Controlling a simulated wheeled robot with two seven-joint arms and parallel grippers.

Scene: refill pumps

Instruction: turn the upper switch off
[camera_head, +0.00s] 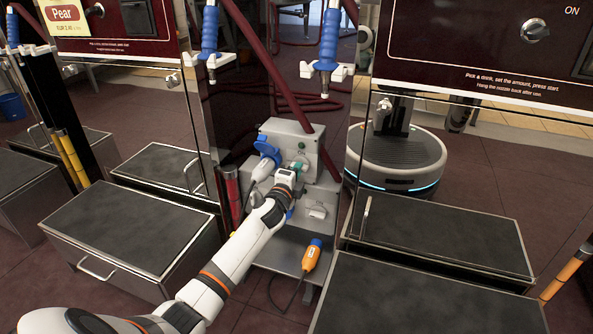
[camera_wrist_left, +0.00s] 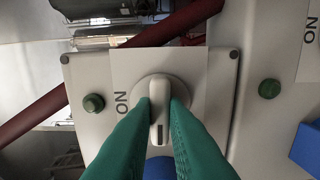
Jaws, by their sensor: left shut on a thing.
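The upper switch is a grey knob on a pale plate marked ON, in the middle of the left wrist view (camera_wrist_left: 160,88). Its long grip runs up and down in that picture, crosswise to the direction of the ON mark, with a dark mark at its lower end. My left gripper (camera_head: 297,168) reaches the front of the upper grey box (camera_head: 279,132). Its green fingers (camera_wrist_left: 160,108) are shut on the knob, one on each side. A green lamp (camera_wrist_left: 94,103) sits beyond the ON mark. My right gripper is not in view.
A lower grey unit (camera_head: 318,210) sits below, with its own ON label (camera_wrist_left: 311,37) and green lamp (camera_wrist_left: 269,88). A blue-capped socket (camera_head: 266,150) and white plug are left of my gripper. Dark-topped cabinets (camera_head: 130,230) flank the arm.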

